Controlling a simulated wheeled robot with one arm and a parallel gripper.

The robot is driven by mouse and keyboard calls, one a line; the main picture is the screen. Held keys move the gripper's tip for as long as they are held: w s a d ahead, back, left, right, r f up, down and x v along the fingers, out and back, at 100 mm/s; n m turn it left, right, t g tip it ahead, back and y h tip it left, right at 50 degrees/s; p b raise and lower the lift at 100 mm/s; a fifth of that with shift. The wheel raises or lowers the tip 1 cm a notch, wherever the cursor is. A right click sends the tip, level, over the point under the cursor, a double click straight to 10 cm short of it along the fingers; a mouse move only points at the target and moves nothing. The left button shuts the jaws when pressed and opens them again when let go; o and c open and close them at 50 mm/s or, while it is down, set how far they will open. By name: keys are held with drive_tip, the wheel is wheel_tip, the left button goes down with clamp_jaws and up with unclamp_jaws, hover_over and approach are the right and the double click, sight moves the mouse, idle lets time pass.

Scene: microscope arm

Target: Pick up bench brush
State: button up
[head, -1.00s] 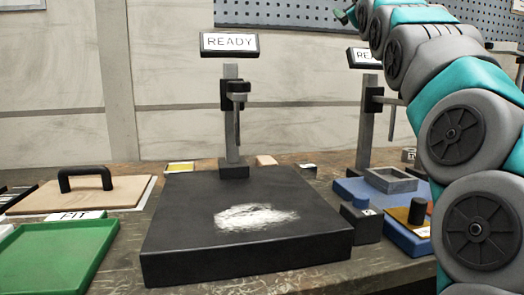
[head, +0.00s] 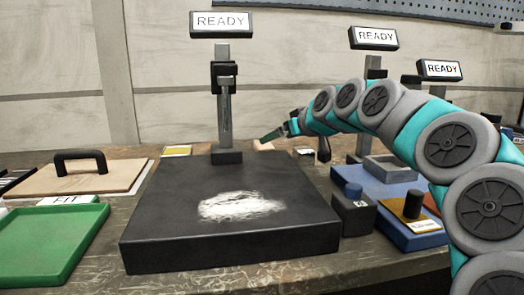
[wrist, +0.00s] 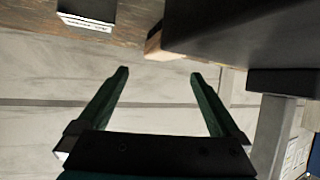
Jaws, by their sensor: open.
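A small tan, wood-coloured piece (head: 264,146) lies on the bench just behind the black slab's back edge. It may be part of the bench brush, but its full shape is hidden and I see no bristles. In the wrist view the tan piece (wrist: 154,45) shows beside the slab, just beyond the fingertips. My gripper (head: 268,137) is beside and slightly above it in the head view. In the wrist view my gripper (wrist: 159,73) is open, with nothing between its two green fingers.
The black slab (head: 165,215) with a white powdery patch fills the middle, with a stand (head: 224,115) at its back. A small black labelled block (wrist: 85,20) sits near the tan piece. A green tray (head: 45,245) is at left, a blue tray (head: 400,235) at right.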

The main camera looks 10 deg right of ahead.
sight(266, 145)
drive_tip(key=shift+s+a+f+g, duration=0.1)
drive_tip(key=shift+a+f+g, duration=0.25)
drive_tip(key=shift+f, duration=0.1)
drive_tip(key=shift+w+a+f, duration=0.15)
drive_tip(key=shift+w+f, duration=0.1)
drive_tip(key=shift+w+d+r+p+x, duration=0.15)
drive_tip(key=shift+p+x, duration=0.15)
drive_tip(key=shift+x, duration=1.4)
drive_tip(key=shift+w+d+r+p+x, duration=0.15)
drive_tip(key=shift+p+x, duration=0.15)
drive_tip(key=shift+x, duration=1.35)
drive_tip(key=shift+a, duration=0.1)
drive_tip(key=shift+c, duration=0.4)
drive_tip(key=c, duration=1.5)
